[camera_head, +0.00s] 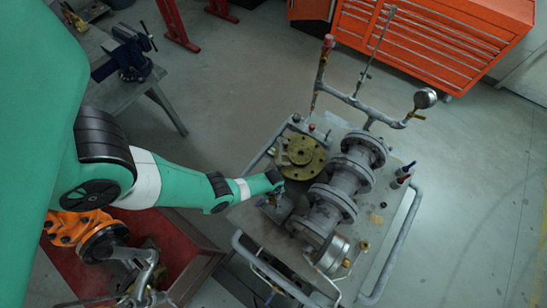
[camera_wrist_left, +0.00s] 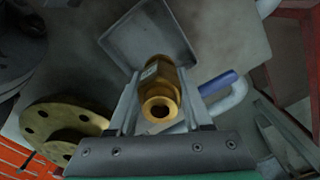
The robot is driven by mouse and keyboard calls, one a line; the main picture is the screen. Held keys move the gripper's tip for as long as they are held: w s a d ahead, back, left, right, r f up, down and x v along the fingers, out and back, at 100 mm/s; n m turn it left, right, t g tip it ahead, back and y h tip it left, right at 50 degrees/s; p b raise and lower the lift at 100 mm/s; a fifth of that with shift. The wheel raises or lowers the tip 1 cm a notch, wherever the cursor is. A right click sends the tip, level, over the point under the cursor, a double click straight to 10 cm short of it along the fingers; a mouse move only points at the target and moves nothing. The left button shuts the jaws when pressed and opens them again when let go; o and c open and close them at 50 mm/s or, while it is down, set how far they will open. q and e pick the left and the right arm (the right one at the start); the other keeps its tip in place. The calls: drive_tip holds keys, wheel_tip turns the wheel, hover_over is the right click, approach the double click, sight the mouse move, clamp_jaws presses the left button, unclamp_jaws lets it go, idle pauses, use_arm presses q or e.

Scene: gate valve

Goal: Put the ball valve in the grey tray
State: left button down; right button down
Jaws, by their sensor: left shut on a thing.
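In the head view my left gripper (camera_head: 279,188) is over the cart near the grey tray (camera_head: 279,211); the valve is too small to make out there. My right gripper is not in view.
A brass flange (camera_head: 303,157) lies beside the gripper on the cart. A large grey pipe assembly (camera_head: 338,196) with a gauge (camera_head: 425,98) stands to the right.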

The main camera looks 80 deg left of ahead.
use_arm(q)
wheel_tip(320, 180, down, 4)
drive_tip(key=b, duration=0.3)
drive_tip(key=shift+b, duration=0.35)
drive_tip(key=shift+r, duration=0.15)
drive_tip(key=shift+f, duration=0.2)
drive_tip(key=shift+c, duration=1.6)
unclamp_jaws()
